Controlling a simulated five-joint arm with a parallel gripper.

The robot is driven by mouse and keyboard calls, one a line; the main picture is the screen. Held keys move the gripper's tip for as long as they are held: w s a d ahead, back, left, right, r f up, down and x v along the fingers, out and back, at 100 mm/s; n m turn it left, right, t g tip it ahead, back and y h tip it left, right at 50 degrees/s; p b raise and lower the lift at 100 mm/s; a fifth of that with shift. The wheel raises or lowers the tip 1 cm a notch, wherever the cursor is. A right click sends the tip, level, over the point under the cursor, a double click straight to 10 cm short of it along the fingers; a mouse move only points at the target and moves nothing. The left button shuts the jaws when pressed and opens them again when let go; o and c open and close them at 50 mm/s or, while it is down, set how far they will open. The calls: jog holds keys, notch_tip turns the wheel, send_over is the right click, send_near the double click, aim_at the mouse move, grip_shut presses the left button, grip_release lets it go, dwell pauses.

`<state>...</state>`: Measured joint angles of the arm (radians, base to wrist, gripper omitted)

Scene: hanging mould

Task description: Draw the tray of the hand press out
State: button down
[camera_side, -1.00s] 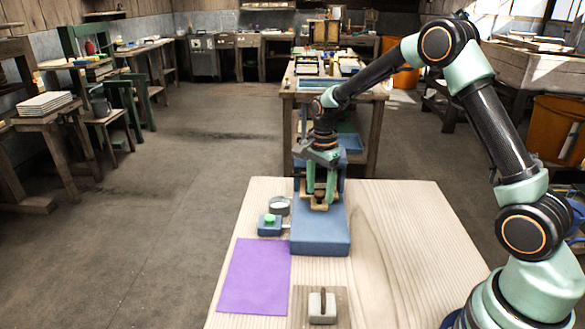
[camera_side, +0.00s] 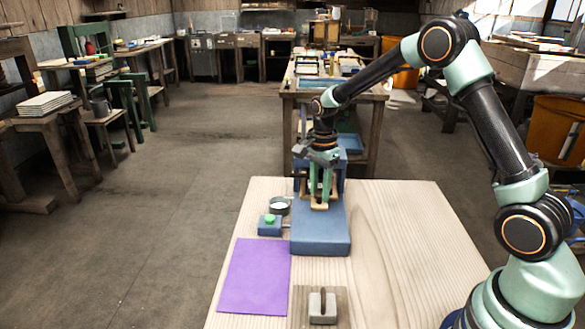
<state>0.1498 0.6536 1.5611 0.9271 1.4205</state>
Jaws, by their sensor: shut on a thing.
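The hand press is blue, with a long flat base (camera_side: 322,233) on the pale wooden table and an upright frame at its far end. Its tan tray (camera_side: 319,206) sits at the far part of the base, by the upright frame. My gripper (camera_side: 320,196) points down over the tray, its pale green fingers close together and shut on a part of the tray. The gripped part is small and mostly hidden between the fingers.
A purple sheet (camera_side: 254,276) lies at front left. A grey block with a dark handle (camera_side: 322,306) stands at the front. The table's right side (camera_side: 405,250) is clear.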

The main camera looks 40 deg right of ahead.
jog(key=shift+r, duration=0.1)
dwell(0.7)
jog(key=s+a, duration=0.9)
jog(key=c, duration=0.5)
grip_release()
notch_tip(320, 180, up, 12)
jog(key=shift+r, duration=0.1)
dwell(0.4)
